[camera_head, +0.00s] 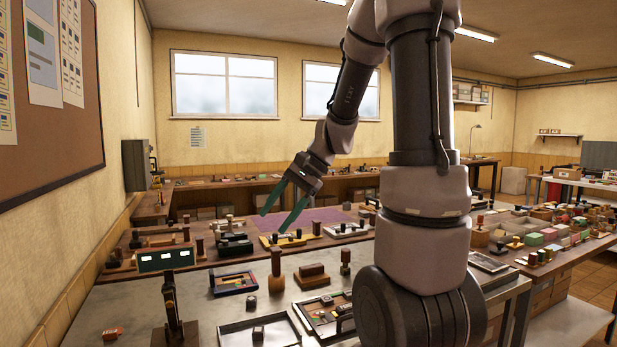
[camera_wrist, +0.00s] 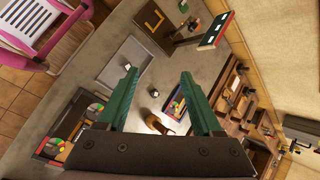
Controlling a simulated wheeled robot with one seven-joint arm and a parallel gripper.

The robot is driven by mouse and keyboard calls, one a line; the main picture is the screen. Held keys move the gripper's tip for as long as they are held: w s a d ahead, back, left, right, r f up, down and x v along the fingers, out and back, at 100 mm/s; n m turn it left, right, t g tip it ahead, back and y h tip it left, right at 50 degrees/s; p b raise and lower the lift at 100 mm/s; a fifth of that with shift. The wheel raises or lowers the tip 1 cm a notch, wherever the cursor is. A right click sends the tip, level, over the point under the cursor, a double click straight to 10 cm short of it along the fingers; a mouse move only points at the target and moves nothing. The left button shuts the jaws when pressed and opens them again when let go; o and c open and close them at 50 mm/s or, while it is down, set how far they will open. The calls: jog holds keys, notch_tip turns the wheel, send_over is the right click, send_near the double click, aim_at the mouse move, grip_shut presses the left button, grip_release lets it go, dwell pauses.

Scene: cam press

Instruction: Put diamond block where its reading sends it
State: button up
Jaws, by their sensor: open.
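My gripper (camera_head: 272,222) is open and empty, held in the air above the benches; its two green fingers also show in the wrist view (camera_wrist: 158,73). A small dark block with a pale top (camera_head: 258,333) sits in a shallow grey tray (camera_head: 229,331); the block also shows in the wrist view (camera_wrist: 126,67). Another small dark piece (camera_wrist: 154,93) appears between the fingers in the wrist view, well below them. I cannot tell which piece is the diamond block. A black press (camera_head: 172,310) stands at left with a green display (camera_head: 165,258) showing pale marks too small to read.
A dark-blue-rimmed tray (camera_head: 235,283) and a tray with several pieces (camera_head: 330,317) lie on the grey bench. A wooden-handled stamp (camera_head: 276,270) and a brown block (camera_head: 312,275) stand between. An orange-red piece (camera_head: 112,333) lies at left. Bare metal shows around the trays.

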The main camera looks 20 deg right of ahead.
jog(key=s+d+r+n+t+h, duration=0.2)
jog(key=s+r+n+t+h, duration=0.3)
jog(key=s+r, duration=0.5)
jog(key=shift+s+d+r+n+t, duration=0.25)
jog(key=shift+s+n+t, duration=0.25)
jog(key=shift+s, duration=0.7)
dwell(1.0)
